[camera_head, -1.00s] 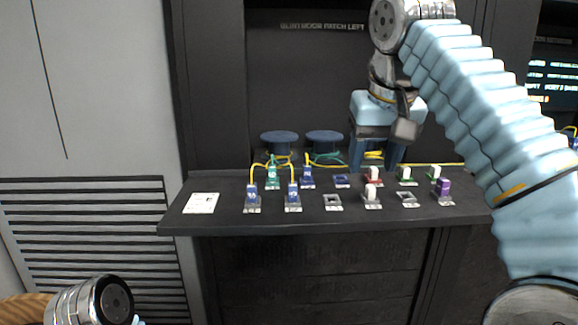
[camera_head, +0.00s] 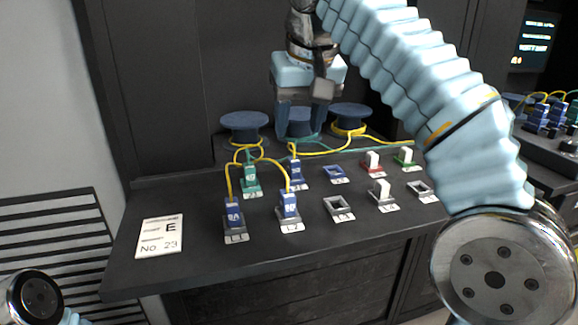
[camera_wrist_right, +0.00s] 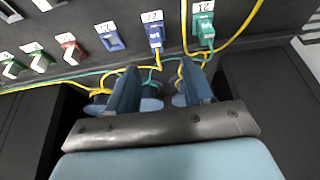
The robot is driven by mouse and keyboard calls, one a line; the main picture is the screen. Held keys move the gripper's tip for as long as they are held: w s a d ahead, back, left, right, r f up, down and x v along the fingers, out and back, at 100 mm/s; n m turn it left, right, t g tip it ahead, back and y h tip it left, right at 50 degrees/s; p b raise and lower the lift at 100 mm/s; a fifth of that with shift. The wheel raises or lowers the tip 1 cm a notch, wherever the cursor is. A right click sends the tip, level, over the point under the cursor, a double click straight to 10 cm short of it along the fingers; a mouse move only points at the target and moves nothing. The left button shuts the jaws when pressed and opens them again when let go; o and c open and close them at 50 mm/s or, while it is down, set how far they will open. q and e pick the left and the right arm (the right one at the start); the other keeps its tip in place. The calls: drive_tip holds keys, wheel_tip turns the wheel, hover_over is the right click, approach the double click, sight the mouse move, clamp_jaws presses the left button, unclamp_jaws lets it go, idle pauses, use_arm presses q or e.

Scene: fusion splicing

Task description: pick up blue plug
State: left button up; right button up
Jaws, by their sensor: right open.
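Three blue plugs with yellow cables sit upright in holders on the dark shelf: one at front left (camera_head: 233,213), one at front middle (camera_head: 289,206) and one in the back row (camera_head: 296,171). A back-row blue plug also shows in the right wrist view (camera_wrist_right: 154,36), beyond the fingers. My right gripper (camera_head: 303,125) is open and empty. It hangs behind and above the back-row blue plug, in front of the spools. In the right wrist view, its two fingers (camera_wrist_right: 161,88) are spread apart. My left gripper is out of view.
A green plug (camera_head: 250,180) stands left of the back-row blue plug. An empty blue socket (camera_head: 334,174), red (camera_head: 372,163) and green (camera_head: 405,158) holders lie to its right. Spools (camera_head: 245,122) with loose yellow and green cables stand behind. A white card (camera_head: 160,236) lies at left.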

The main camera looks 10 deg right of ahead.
sight(294, 159)
drive_tip(key=x, duration=0.5)
drive_tip(key=shift+w+f, duration=0.1)
drive_tip(key=shift+f, duration=0.15)
drive_tip(key=shift+w+d+x, duration=0.15)
drive_tip(key=shift+x, duration=1.2)
drive_tip(key=shift+w+d+x, duration=0.15)
drive_tip(key=shift+d+x, duration=0.05)
drive_tip(key=shift+x, duration=1.1)
drive_tip(key=shift+r, duration=0.1)
drive_tip(key=c, duration=0.9)
